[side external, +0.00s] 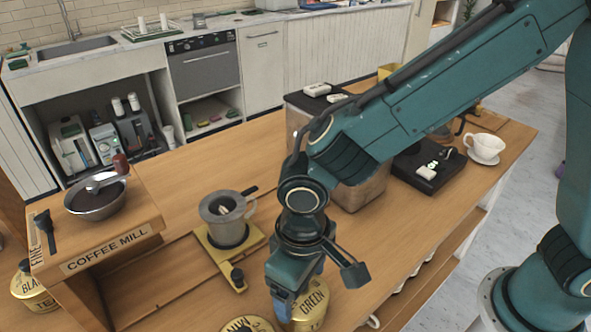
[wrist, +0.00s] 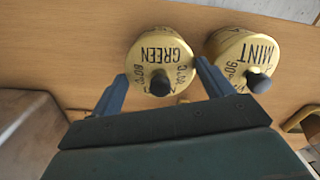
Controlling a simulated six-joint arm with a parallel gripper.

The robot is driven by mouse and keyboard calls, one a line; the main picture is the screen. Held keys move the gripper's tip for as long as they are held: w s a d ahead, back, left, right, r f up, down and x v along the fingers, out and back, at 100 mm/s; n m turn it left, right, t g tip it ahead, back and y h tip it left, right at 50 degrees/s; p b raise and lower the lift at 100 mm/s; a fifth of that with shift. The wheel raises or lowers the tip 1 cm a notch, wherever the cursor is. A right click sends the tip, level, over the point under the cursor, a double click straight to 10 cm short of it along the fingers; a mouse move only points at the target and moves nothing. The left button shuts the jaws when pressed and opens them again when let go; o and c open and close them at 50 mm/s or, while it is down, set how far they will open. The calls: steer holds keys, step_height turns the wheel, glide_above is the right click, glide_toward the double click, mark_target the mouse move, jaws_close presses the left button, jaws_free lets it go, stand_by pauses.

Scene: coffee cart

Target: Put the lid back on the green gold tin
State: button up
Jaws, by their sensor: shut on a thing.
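The green gold tin (side external: 311,300) stands near the front edge of the counter in the side external view, partly hidden by my gripper (side external: 298,294). In the wrist view its gold lid (wrist: 152,58), with GREEN lettering and a dark knob, lies between the two blue fingers of my gripper (wrist: 161,70). The fingers are closed on the lid from both sides. The lid hides the tin's body below it, so I cannot tell whether it is seated on the rim or just above it.
A gold MINT tin (wrist: 240,50) with a dark knob stands close beside it. A coffee mill box (side external: 105,250), a grey metal cup (side external: 228,230) on a yellow stand, and a black scale (side external: 430,165) are on the counter. A gold tin labelled BLA (side external: 35,290) is at left.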

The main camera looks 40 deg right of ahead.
stand_by(0.8)
steer(key=o, duration=0.9)
steer(key=shift+r, duration=3.45)
jaws_close()
steer(key=shift+f, duration=1.65)
